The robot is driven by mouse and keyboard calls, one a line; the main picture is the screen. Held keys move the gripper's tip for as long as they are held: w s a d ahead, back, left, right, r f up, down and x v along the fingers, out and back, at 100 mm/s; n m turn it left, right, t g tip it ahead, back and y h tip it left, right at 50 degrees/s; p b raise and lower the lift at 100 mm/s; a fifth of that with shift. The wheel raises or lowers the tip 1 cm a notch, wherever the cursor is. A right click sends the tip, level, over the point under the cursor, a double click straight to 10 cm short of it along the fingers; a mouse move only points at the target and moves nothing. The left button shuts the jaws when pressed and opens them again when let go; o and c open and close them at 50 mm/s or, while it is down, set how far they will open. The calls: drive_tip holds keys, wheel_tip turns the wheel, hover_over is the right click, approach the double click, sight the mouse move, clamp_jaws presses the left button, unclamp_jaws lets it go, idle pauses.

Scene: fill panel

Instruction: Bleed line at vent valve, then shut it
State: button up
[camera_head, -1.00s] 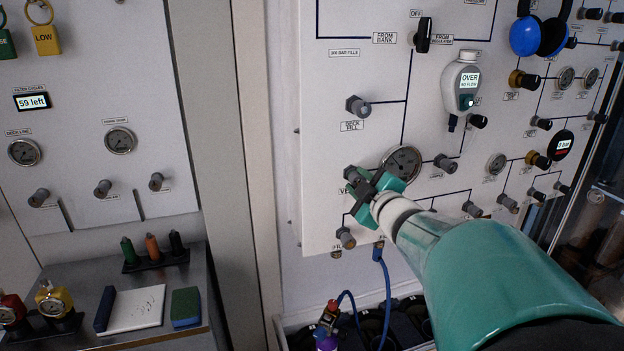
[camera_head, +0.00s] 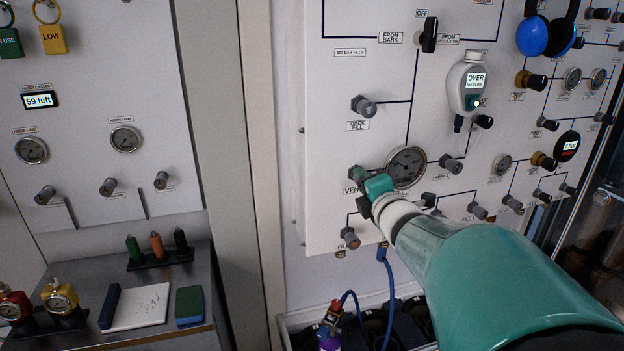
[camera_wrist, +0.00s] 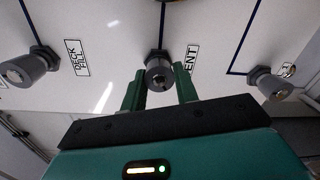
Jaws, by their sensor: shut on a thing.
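The vent valve is a grey knob (camera_wrist: 160,74) beside the VENT label (camera_wrist: 190,58) in the wrist view. In the head view its collar (camera_head: 356,173) shows at the panel's lower left, mostly hidden by my gripper. My gripper (camera_wrist: 160,88) has its two green fingers on either side of this knob, shut on it. In the head view my gripper (camera_head: 370,192) reaches it from the lower right. A round gauge (camera_head: 406,167) sits just right of the valve, partly behind my gripper.
The deck fill knob (camera_head: 363,106) is above, and another grey knob (camera_head: 350,238) is below. A device reading OVER, NO FLOW (camera_head: 468,88) hangs at upper right. A blue hose (camera_head: 388,290) drops below the panel. A side bench (camera_head: 190,270) stands at left.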

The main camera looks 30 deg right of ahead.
drive_tip(key=shift+n, duration=1.1)
drive_tip(key=o, duration=1)
drive_tip(key=shift+a, duration=0.1)
drive_tip(key=v, duration=1.3)
drive_tip(key=shift+s+a+f, duration=0.1)
drive_tip(key=shift+s, duration=0.25)
